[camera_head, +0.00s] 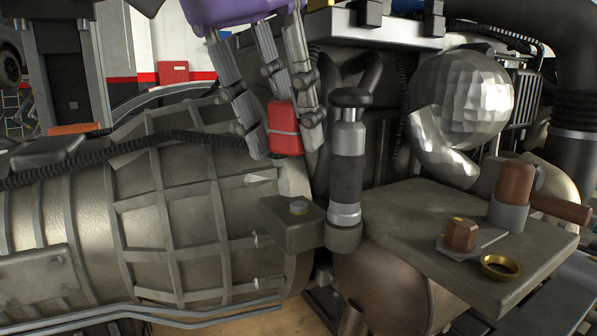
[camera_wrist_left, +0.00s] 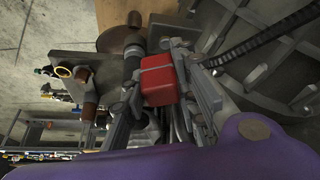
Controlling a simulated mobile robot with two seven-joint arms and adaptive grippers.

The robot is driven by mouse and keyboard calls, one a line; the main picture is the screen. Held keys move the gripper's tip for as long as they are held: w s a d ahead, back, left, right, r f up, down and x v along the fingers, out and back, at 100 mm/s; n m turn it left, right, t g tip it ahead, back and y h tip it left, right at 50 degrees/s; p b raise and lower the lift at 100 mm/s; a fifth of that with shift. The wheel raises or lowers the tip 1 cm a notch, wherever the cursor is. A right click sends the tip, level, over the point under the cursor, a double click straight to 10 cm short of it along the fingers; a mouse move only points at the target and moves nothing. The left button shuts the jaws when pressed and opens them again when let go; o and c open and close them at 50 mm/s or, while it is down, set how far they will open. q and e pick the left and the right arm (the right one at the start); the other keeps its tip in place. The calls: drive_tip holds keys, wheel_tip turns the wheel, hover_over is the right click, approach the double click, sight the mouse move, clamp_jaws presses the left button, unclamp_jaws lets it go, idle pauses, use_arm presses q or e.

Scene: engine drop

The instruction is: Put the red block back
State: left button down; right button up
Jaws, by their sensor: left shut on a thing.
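The red block (camera_head: 284,128) has a pale band around it and is held between the fingers of my left gripper (camera_head: 281,122). The gripper comes down from the top middle of the head view, shut on the block, above the right end of the ribbed grey engine housing (camera_head: 190,200). In the left wrist view the red block (camera_wrist_left: 158,80) sits between the two fingers (camera_wrist_left: 165,85). I cannot tell whether the block touches the engine behind it. My right gripper is not in view.
A dark upright cylinder (camera_head: 347,165) with silver bands stands just right of the block. A flat grey plate (camera_head: 430,225) at the right carries a copper hex piece (camera_head: 460,235), a brass ring (camera_head: 500,266) and a brown-handled tool (camera_head: 515,185). A faceted silver part (camera_head: 465,100) stands behind.

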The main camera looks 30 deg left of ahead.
sight(298, 204)
use_arm(q)
drive_tip(key=w+f, duration=0.1)
drive_tip(key=f, duration=0.1)
drive_tip(key=w+a+f, duration=0.1)
drive_tip(key=w, duration=0.1)
drive_tip(key=shift+f, duration=1.8)
drive_tip(key=shift+d+f, duration=0.1)
drive_tip(key=shift+f, duration=0.1)
drive_tip(key=c, duration=1.4)
unclamp_jaws()
